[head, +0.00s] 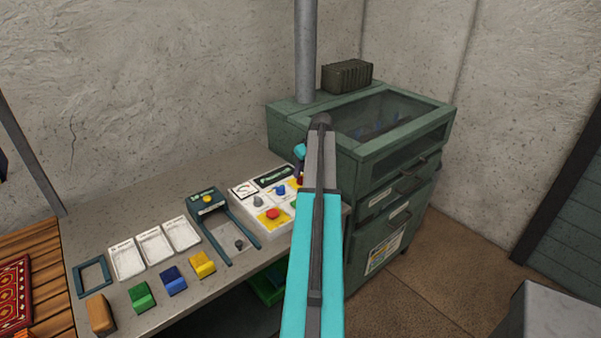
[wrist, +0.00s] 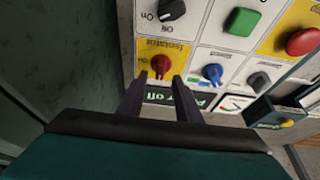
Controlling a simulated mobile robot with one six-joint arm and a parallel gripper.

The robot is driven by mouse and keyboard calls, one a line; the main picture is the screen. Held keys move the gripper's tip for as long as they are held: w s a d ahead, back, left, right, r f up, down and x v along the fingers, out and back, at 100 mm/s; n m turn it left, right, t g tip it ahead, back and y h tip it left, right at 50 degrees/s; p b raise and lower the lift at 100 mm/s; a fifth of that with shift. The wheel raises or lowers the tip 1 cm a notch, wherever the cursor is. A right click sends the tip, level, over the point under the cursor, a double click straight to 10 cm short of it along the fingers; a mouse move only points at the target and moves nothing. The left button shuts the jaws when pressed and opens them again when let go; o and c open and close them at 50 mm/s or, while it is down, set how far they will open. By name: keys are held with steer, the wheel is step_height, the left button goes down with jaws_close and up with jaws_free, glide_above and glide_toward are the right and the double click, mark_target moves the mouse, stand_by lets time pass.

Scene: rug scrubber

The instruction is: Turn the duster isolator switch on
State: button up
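The isolator switch is a red rotary knob (wrist: 160,66) on a yellow patch labelled "Isolator", upside down in the wrist view. Its exact pointer position is hard to tell. My gripper (wrist: 160,82) is open, its two dark fingers pointing at the knob, with the fingertips close to the knob's two sides. I cannot tell whether they touch it. In the head view my arm hides most of the isolator area, and the control panel (head: 246,212) shows to the left of the arm.
Near the isolator are a black Off/On knob (wrist: 172,10), a green button (wrist: 242,21), a blue knob (wrist: 212,73), a grey knob (wrist: 258,82) and a red button (wrist: 302,41). A green cabinet (head: 362,225) stands right of the bench (head: 85,235). Trays and coloured blocks lie left.

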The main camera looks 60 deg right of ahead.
mark_target(301, 179)
steer(key=shift+p+x, duration=0.3)
steer(key=shift+x, duration=0.95)
steer(key=c, duration=0.8)
